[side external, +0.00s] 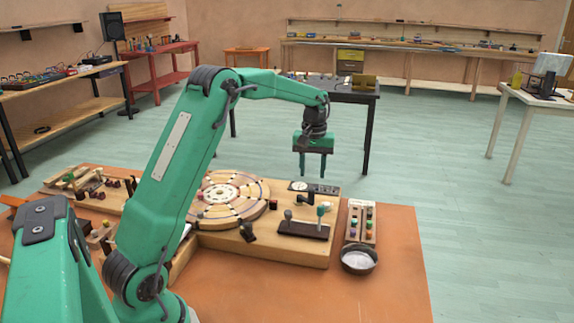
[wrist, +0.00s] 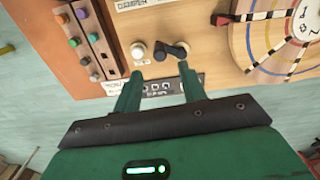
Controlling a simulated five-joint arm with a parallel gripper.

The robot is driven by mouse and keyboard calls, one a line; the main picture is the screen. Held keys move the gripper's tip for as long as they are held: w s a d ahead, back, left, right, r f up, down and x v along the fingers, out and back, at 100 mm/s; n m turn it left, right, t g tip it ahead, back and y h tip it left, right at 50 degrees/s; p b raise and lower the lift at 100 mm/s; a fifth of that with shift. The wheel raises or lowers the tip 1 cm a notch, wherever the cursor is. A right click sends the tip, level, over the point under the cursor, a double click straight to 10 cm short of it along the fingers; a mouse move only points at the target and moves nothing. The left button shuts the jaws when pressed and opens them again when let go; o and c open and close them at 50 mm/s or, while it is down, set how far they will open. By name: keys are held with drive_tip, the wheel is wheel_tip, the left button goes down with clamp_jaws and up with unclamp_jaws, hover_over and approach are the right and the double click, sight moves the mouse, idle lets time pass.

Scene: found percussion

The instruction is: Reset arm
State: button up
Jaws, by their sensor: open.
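My green gripper (side external: 312,173) hangs in the air above the far right part of a wooden board (side external: 262,258), fingers pointing down. Its two fingers are apart with nothing between them, and they touch nothing that I can see. In the wrist view the gripper (wrist: 157,75) shows its fingers spread over a small dark panel with white markings (wrist: 160,88). A dark lever (wrist: 172,50) and a pale round knob (wrist: 138,50) are just beyond the fingertips. A round dial with coloured rings (side external: 230,197) lies on the board, left of the gripper in the side view.
A rack with coloured knobs (side external: 361,222) and a dark bowl (side external: 358,260) stand right of the board. A green-handled lever (side external: 320,213) rises from a dark base. The orange tabletop (side external: 390,295) is clear at the front right. Wooden pieces (side external: 88,185) lie at the left.

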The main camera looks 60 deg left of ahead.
drive_tip(key=shift+s+d+r, duration=0.2)
drive_tip(key=shift+d+r, duration=0.15)
drive_tip(key=shift+r, duration=0.15)
drive_tip(key=s+d+r+m+t, duration=0.3)
drive_tip(key=s+d+r+m, duration=0.1)
drive_tip(key=s+d+r, duration=0.65)
drive_tip(key=s+d+f+m+t, duration=0.1)
drive_tip(key=s+d+m, duration=0.2)
drive_tip(key=s, duration=0.5)
drive_tip(key=s+d+f+m+t, duration=0.1)
drive_tip(key=s+d+m, duration=0.1)
drive_tip(key=s+d, duration=0.4)
drive_tip(key=s, duration=0.3)
drive_tip(key=shift+f+m+t, duration=0.3)
drive_tip(key=shift+f+m, duration=0.1)
drive_tip(key=shift+a, duration=0.1)
idle(0.5)
